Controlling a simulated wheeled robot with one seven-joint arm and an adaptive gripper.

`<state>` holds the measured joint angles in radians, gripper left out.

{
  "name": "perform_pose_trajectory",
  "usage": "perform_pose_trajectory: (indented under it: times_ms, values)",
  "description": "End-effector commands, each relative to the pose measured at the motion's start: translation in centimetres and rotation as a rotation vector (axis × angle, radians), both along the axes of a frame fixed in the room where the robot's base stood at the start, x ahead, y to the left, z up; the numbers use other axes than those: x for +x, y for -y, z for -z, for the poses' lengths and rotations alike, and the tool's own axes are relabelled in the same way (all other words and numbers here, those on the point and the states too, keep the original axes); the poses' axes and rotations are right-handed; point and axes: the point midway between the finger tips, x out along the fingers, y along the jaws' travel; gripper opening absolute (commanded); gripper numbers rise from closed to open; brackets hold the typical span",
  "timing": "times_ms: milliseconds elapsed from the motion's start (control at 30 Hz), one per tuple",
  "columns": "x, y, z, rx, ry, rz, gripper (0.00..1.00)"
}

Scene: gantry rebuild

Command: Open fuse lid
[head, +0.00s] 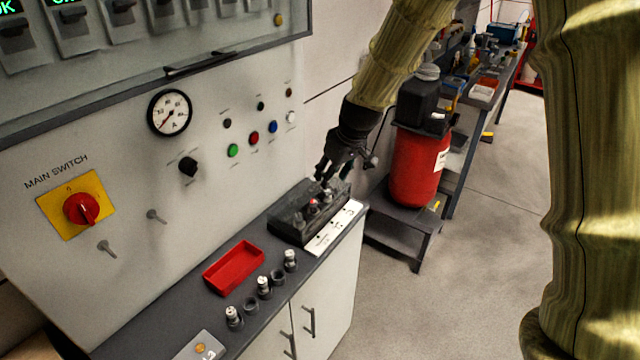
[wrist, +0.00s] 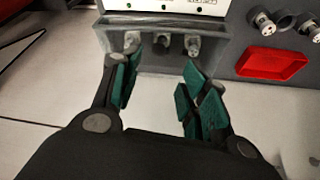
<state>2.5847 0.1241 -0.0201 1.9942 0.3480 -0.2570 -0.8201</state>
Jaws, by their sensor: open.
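A dark box (head: 288,226) with several fuse-like plugs stands at the right end of the counter, behind a white label strip (head: 335,228). My gripper (head: 326,178) is over the back of this box, pointing down. In the wrist view, my gripper (wrist: 160,84) has its teal finger pads wide apart with nothing between them. The box (wrist: 165,62) lies just beyond the fingertips there, and several light-tipped plugs show in it. A separate lid on the box cannot be made out clearly. I cannot tell whether the fingers touch the box.
A red tray (head: 234,266) and several loose plugs (head: 264,286) are on the counter left of the box. The panel behind carries a gauge (head: 169,112), a red main switch (head: 81,208) and a glazed cabinet above. A red container (head: 418,165) stands right of the counter.

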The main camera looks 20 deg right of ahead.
Motion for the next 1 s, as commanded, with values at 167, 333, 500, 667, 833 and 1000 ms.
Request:
perform_pose_trajectory:
  times_ms: [167, 333, 500, 667, 833, 1000]
  values:
    - [0.3, 0.2, -0.2, 0.004, 0.004, -0.001, 0.44]
    - [0.8, 0.1, 1.2, 0.002, 0.002, 0.001, 0.44]
    - [1.4, -0.3, 3.0, 0.003, 0.002, 0.000, 0.44]
    - [2.1, -0.6, 4.6, 0.002, 0.003, -0.001, 0.44]
    - [2.8, -1.0, 6.2, 0.003, 0.003, -0.002, 0.44]
    - [3.3, -1.2, 7.8, 0.003, 0.002, -0.003, 0.44]
